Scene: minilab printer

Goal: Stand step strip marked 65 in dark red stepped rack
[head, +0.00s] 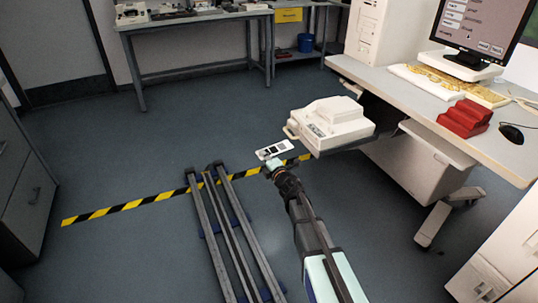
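The dark red stepped rack (465,118) stands on the desk at the right, between the keyboard area and the mouse. A small white strip with dark patches (273,150) is at the end of my arm, above the floor and left of the white device. Its marking is too small to read. My gripper (272,166) appears closed on the near edge of this strip, well left of the rack. The fingers are small and partly hidden in this view.
A white boxy device (332,122) stands just right of my gripper. The desk (492,148) also bears a monitor (483,30), a yellowish keyboard (465,86), a black mouse (511,133) and a white tower (378,32). Metal rails (212,220) run along the floor. The left floor is clear.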

